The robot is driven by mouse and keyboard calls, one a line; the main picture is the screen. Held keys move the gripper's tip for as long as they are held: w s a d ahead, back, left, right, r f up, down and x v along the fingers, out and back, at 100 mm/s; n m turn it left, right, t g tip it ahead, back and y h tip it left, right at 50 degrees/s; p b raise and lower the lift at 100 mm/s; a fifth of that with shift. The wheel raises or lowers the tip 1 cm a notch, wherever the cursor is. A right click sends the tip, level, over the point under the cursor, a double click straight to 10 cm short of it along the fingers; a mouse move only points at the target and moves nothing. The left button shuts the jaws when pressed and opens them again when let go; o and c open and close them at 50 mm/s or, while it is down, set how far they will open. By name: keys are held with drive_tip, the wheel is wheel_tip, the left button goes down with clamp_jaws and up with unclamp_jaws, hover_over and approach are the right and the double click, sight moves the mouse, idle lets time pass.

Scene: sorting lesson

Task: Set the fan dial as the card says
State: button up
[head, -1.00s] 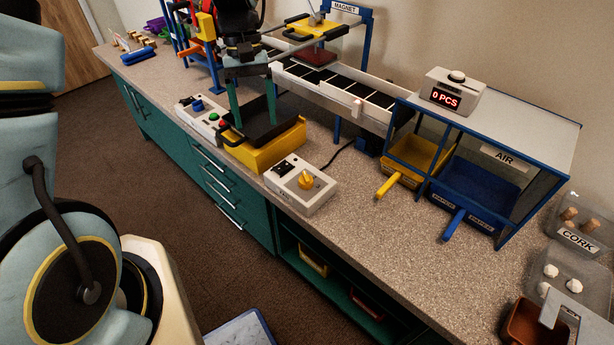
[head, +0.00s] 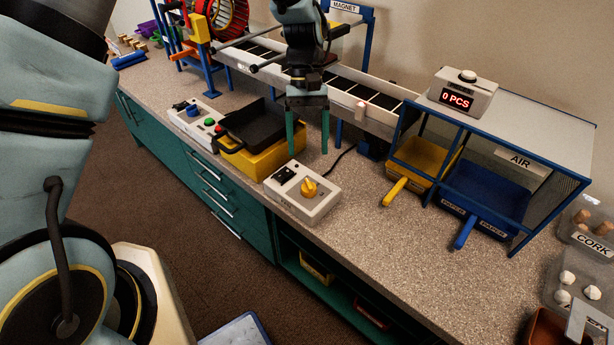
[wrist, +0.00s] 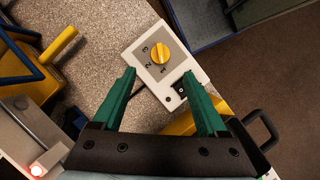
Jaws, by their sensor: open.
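The fan dial (head: 309,187) is a yellow knob on a white control box (head: 318,206) at the counter's front edge. In the wrist view the dial (wrist: 160,54) sits beyond my fingertips, with numbers printed around it on a grey plate; 3, 2 and 1 seem to show. A black switch (head: 285,174) is on the same box. My gripper (head: 308,152) is open and empty, its green fingers pointing down above and just behind the box. In the wrist view my gripper (wrist: 159,77) has the box between and ahead of its fingers. I cannot make out a card with a setting.
A black tray on a yellow base (head: 255,145) stands left of the box, and another control box (head: 197,118) lies beyond it. Right are a yellow bin (head: 418,158) and a blue bin (head: 490,190) under the AIR housing. The counter between is clear.

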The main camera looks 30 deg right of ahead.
sight(309, 181)
drive_tip(key=p+x, duration=0.1)
drive_tip(key=x, duration=0.8)
drive_tip(key=shift+p, duration=0.35)
drive_tip(key=shift+c, duration=0.2)
clamp_jaws()
